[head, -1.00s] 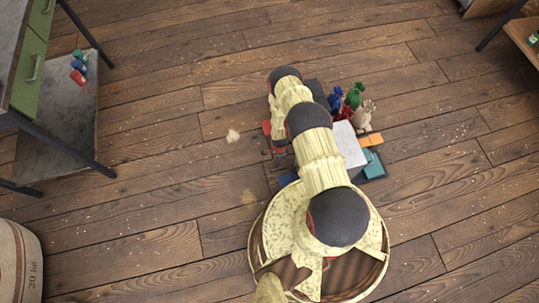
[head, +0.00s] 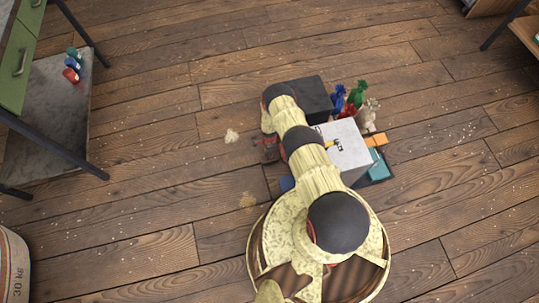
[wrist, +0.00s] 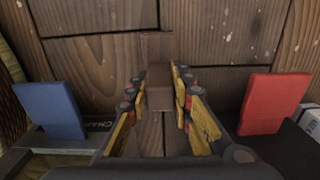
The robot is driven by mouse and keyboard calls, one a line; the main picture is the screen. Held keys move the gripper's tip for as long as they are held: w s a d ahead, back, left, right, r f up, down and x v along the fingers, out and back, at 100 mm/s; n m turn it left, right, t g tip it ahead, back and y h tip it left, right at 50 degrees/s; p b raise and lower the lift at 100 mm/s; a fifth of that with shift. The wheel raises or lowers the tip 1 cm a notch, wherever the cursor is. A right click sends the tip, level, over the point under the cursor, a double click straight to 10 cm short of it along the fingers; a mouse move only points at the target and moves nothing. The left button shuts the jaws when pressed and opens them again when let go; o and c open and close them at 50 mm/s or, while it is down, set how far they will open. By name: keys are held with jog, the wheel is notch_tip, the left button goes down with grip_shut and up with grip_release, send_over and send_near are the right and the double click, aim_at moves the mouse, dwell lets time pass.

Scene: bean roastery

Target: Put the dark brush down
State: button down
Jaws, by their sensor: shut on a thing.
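In the wrist view, my gripper (wrist: 160,95) has its yellow fingers on both sides of a dark brown piece, which I take to be the dark brush (wrist: 158,80). It is shut on it. The brush's bristles cannot be made out. Floorboards show behind and below the brush; I cannot tell whether it touches the floor. In the head view, my arm covers most of the gripper, and only a small dark reddish part shows left of the arm.
A blue panel (wrist: 50,110) and a red panel (wrist: 274,103) flank the gripper. A white box (head: 350,150), a black box (head: 312,95) and several small coloured sacks (head: 357,95) stand right of my arm. A shelf (head: 50,110) stands at left, a sack (head: 12,265) below it. Floor at left is clear, with pale spills (head: 231,136).

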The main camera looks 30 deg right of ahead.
jog(key=shift+w+f, duration=0.1)
jog(key=shift+f, duration=0.25)
jog(key=shift+f, duration=0.15)
jog(key=c, duration=1.6)
grip_release()
